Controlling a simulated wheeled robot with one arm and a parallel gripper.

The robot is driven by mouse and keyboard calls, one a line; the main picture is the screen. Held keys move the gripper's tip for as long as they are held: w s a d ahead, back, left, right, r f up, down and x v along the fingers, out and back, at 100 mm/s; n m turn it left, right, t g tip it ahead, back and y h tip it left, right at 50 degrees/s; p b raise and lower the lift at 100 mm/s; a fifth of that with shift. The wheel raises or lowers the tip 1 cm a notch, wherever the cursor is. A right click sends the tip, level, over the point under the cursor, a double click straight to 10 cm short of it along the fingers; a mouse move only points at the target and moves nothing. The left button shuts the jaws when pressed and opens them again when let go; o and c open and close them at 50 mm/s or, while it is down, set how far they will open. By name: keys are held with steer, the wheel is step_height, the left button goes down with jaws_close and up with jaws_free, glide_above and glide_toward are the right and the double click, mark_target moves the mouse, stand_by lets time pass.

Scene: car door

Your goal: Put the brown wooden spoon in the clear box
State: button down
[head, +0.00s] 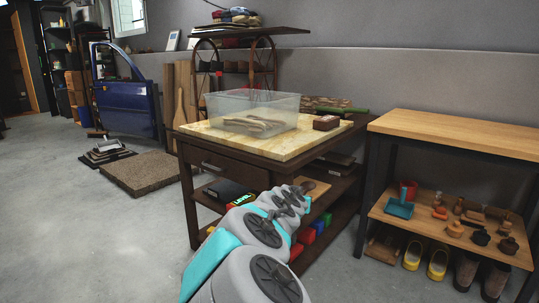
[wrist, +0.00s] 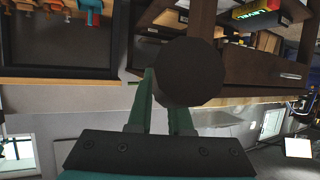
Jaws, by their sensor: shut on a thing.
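The clear box (head: 282,108) stands on the pale top of the brown workbench in the head view, open at the top, with some tan pieces showing through its wall. My gripper (wrist: 163,92) shows in the wrist view with two green fingers, shut on a dark brown round thing (wrist: 190,72). This looks like the bowl of the brown wooden spoon, seen face-on; its handle is hidden and it covers part of one finger. In the head view my arm reaches toward the bench front, below the top and the box; the gripper is mostly hidden behind my arm.
The workbench (head: 300,148) has a drawer and lower shelves with coloured items. A small brown block (head: 326,123) and a green-handled tool (head: 354,110) lie right of the box. A wooden table (head: 470,133) stands at right. The floor at left is open.

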steer(key=s+d+f+n+y+p, duration=0.1)
steer(key=d+f+n+y+p, duration=0.2)
steer(key=f, duration=1)
steer(key=d+y+p, duration=0.1)
steer(key=d, duration=0.2)
steer(key=shift+f+n+t+p, duration=0.3)
steer(key=shift+t+p, duration=0.1)
